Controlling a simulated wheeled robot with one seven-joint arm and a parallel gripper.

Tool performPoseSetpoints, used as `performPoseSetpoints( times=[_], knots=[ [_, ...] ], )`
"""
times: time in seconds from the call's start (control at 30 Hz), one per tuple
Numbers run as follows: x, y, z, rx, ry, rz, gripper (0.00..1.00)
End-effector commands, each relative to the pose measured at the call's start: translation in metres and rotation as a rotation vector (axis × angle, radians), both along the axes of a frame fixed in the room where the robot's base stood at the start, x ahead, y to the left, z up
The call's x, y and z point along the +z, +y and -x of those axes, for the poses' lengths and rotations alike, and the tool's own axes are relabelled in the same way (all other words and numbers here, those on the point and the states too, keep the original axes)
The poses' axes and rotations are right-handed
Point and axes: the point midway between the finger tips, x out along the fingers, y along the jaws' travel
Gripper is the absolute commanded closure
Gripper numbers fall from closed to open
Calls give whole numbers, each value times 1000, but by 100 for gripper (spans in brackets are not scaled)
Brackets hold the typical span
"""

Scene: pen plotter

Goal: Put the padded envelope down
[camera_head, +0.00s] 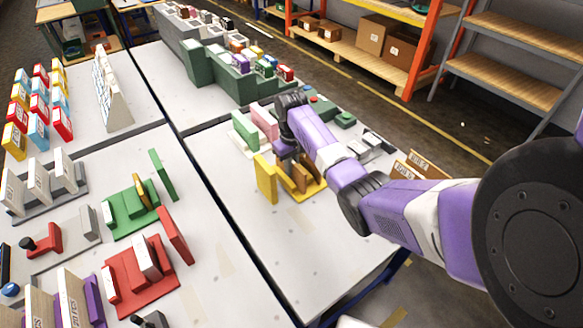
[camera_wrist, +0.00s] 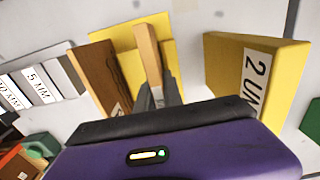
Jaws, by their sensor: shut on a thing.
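My gripper (camera_wrist: 160,92) points down over a yellow holder (camera_head: 308,194) on the white table. In the wrist view its fingers are shut on a narrow tan slab, which I take as the padded envelope (camera_wrist: 147,50), seen edge-on. The envelope stands upright over the yellow holder base (camera_wrist: 110,36), beside a brown slab (camera_wrist: 101,75) on its left. A yellow upright panel marked "2" (camera_wrist: 252,75) stands to the right, apart from the envelope. I cannot tell whether the envelope's lower edge touches the base. In the head view my wrist partly hides it.
A pink block (camera_head: 264,122) and a pale green block (camera_head: 244,130) stand behind the yellow holder. Grey labelled blocks (camera_wrist: 42,80) lie left in the wrist view. Red (camera_head: 140,272) and green (camera_head: 128,210) holders stand on the neighbouring table. The table front (camera_head: 310,260) is clear.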

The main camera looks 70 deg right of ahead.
Motion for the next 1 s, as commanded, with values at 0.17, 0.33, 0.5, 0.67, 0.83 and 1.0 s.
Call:
performPoseSetpoints(
  times=[0.17, 0.33, 0.5, 0.67, 0.83, 1.0],
  knots=[
    [-4, 0, 0, 0, 0, 0, 100],
    [-3, 0, 0, 0, 0, 0, 67],
    [-2, 0, 0, 0, 0, 0, 67],
    [2, 0, 0, 0, 0, 1, 67],
    [22, -1, -1, 0, -4, 3, 67],
    [58, -1, -1, 0, -4, 3, 67]
  ],
)
